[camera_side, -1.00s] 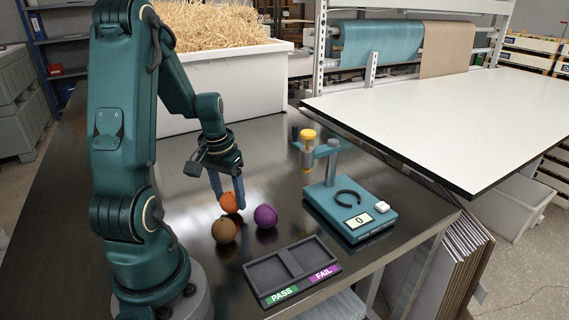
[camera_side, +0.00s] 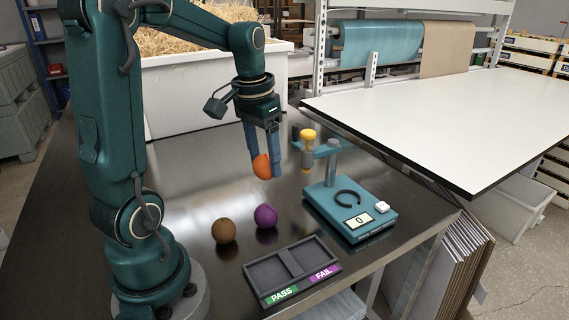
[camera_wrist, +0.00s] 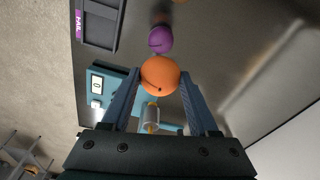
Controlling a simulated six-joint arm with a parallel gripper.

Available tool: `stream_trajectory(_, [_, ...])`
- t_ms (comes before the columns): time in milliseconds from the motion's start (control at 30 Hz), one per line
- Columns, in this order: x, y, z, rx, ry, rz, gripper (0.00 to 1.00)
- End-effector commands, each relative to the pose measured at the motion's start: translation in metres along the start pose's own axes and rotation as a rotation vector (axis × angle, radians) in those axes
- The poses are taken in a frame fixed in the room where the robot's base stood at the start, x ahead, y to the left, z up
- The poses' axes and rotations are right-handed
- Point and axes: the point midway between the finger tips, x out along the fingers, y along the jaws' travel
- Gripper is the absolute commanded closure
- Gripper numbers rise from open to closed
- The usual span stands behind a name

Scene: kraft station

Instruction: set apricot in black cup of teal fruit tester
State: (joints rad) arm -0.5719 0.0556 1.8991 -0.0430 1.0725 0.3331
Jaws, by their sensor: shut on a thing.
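The orange apricot (camera_side: 261,167) is held between the blue fingers of my gripper (camera_side: 264,160), up off the table. It also shows between the fingertips (camera_wrist: 160,88) in the wrist view, with a short dark mark on its skin. The teal fruit tester (camera_side: 324,198) stands to the right of my gripper. Its black cup (camera_side: 337,199) appears as an open dark ring on top and looks empty. The tester has a display reading 0, a white button, and a post with a yellow-topped plunger (camera_side: 308,135) on an arm. In the wrist view the tester (camera_wrist: 122,76) is partly hidden by my gripper.
A purple fruit (camera_side: 265,216) and a brown fruit (camera_side: 224,231) sit on the dark metal table. A dark two-part tray (camera_side: 289,250) marked PASS and FAIL lies in front. A white straw-filled bin (camera_side: 215,92) stands behind.

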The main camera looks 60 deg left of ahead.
Motion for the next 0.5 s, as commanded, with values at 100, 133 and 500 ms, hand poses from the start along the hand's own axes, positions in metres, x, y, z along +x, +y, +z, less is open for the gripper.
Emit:
stream_trajectory(100, [-0.011,0.037,-0.005,0.117,0.004,0.013,0.95])
stream_trajectory(133, [-0.013,0.044,-0.005,0.140,0.004,0.016,0.95])
stream_trajectory(500, [-0.032,0.096,-0.034,0.250,-0.001,0.029,0.96])
